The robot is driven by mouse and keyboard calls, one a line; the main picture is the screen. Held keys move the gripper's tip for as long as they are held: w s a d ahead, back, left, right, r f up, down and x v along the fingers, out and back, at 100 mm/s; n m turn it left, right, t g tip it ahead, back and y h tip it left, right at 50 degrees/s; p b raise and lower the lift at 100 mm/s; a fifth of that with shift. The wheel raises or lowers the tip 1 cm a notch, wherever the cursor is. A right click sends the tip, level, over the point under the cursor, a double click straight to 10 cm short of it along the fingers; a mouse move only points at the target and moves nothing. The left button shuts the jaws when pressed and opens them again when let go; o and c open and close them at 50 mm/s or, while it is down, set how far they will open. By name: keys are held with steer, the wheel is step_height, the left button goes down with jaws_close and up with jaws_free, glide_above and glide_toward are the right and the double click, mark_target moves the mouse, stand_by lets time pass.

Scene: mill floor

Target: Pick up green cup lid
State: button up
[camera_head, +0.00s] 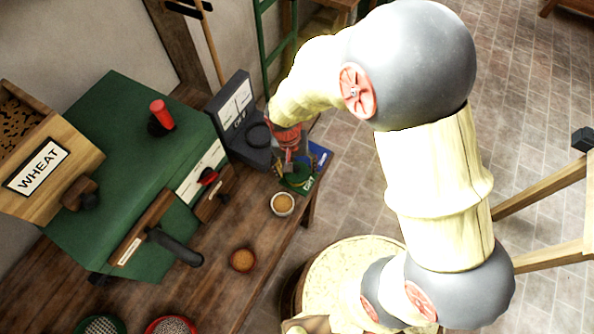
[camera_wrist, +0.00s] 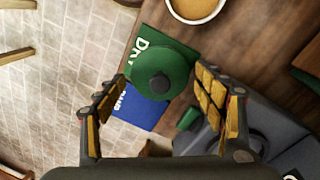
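The green cup lid (camera_wrist: 160,68) is round with a dark knob (camera_wrist: 159,83) in the wrist view. In the head view the lid (camera_head: 296,180) is partly hidden under my gripper (camera_head: 289,158). My gripper (camera_wrist: 160,97) is open in the wrist view, with one padded finger on each side of the lid and nothing held. I cannot tell how high the fingertips are above the lid.
A cup with tan contents (camera_head: 282,204) stands close to the lid. A dark grey device (camera_head: 240,115) stands just left of my gripper, beside a green mill (camera_head: 130,165). The wooden table (camera_head: 225,290) has bare room toward its front.

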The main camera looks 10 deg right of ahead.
steer(key=c, duration=1)
steer(key=shift+r, duration=0.1)
